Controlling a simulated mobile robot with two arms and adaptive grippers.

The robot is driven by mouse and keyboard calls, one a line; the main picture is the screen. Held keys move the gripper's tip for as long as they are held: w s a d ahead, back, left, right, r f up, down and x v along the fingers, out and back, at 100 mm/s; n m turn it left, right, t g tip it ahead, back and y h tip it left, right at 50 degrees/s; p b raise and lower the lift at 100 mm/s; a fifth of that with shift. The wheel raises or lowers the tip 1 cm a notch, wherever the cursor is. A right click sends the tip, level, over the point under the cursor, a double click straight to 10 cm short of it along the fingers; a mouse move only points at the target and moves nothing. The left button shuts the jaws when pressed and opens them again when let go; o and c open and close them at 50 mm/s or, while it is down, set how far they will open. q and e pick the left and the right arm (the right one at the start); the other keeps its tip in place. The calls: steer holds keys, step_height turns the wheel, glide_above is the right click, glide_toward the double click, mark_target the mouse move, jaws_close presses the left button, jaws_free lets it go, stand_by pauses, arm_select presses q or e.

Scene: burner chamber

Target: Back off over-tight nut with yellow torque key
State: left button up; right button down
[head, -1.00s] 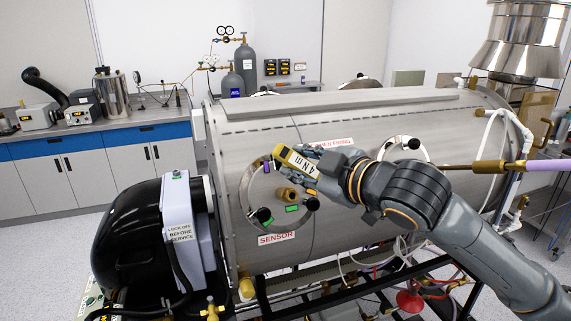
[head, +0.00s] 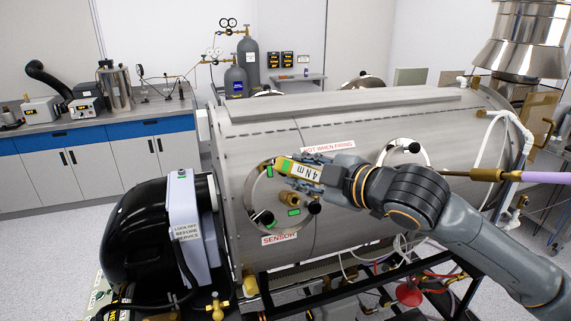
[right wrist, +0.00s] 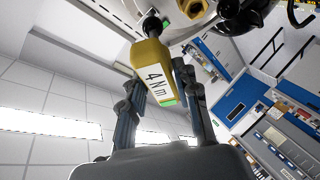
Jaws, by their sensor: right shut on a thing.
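The yellow torque key (head: 297,170), marked 4 Nm, is in my right gripper (head: 308,174), which is shut on it. In the right wrist view the key (right wrist: 152,60) sits between the fingers (right wrist: 160,105), its far end at a dark round part (right wrist: 152,25). In the head view its end lies at the upper edge of the round port ring, hiding what is beneath. Black knobs show at the ring's lower left (head: 264,217) and right (head: 314,207). Green marks show at upper left (head: 269,171) and lower right (head: 293,212). My left gripper is out of view.
A brass fitting (head: 290,199) sticks out mid-ring, close below my gripper. The steel chamber (head: 350,115) fills the middle. A black blower (head: 140,235) with a grey box (head: 186,210) stands left. A brass pipe (head: 470,175) runs near my right arm.

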steer(key=shift+r+n+p, duration=0.25)
steer(key=shift+n+p, duration=0.1)
steer(key=shift+n, duration=0.25)
steer(key=shift+f+n+g, duration=0.1)
steer(key=shift+n+g, duration=0.5)
steer(key=shift+n, duration=0.2)
steer(key=n, duration=0.2)
steer(key=shift+w+n+g+h, duration=0.1)
steer(key=shift+n+g+h, duration=0.2)
steer(key=shift+n+g, duration=0.5)
steer(key=shift+n, duration=0.6)
